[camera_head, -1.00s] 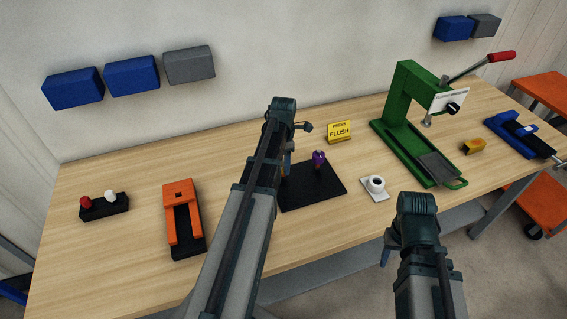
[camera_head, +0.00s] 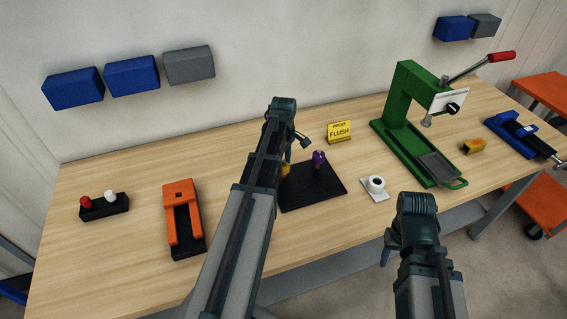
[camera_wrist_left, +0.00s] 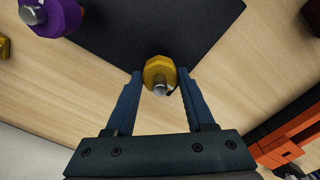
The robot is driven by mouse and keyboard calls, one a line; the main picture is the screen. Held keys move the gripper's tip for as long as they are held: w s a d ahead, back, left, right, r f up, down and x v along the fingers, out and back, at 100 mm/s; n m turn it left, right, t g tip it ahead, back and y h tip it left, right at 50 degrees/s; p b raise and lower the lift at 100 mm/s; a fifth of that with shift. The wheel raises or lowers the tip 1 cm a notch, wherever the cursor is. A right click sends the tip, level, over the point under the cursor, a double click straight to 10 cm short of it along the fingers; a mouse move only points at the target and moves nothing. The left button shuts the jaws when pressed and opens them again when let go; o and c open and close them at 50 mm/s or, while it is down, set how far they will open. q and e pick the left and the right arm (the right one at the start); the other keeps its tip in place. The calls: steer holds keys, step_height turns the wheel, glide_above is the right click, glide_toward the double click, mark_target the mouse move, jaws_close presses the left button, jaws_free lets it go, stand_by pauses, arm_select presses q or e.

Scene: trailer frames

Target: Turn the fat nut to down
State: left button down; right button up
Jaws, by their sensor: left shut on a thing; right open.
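A black plate (camera_head: 318,196) on the bench carries a yellow nut (camera_head: 286,170) and a purple nut (camera_head: 319,158). My left gripper (camera_head: 288,157) is over the plate's left part, shut on the yellow nut. In the left wrist view, the yellow nut (camera_wrist_left: 160,71), with a grey bolt end at its centre, sits between the two fingertips (camera_wrist_left: 160,78). The purple nut (camera_wrist_left: 54,14) is at the upper left there, looks larger, and is clear of the fingers. My right gripper (camera_head: 386,256) is open, low in front of the bench edge, and partly hidden by its wrist.
A white round fitting (camera_head: 376,183) and a yellow FLUSH sign (camera_head: 340,131) stand near the plate. A green press (camera_head: 405,115) is to the right. An orange-black fixture (camera_head: 183,218) and a black box with red and white knobs (camera_head: 104,207) are at left.

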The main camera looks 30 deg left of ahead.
arm_select(q)
steer(key=m, duration=0.6)
steer(key=shift+w+a, duration=0.1)
steer(key=m, duration=1.7)
steer(key=shift+m, duration=0.3)
steer(key=m, duration=0.6)
steer(key=shift+m, duration=0.3)
steer(key=m, duration=1.1)
steer(key=shift+m, duration=0.3)
steer(key=m, duration=0.5)
steer(key=shift+m, duration=0.4)
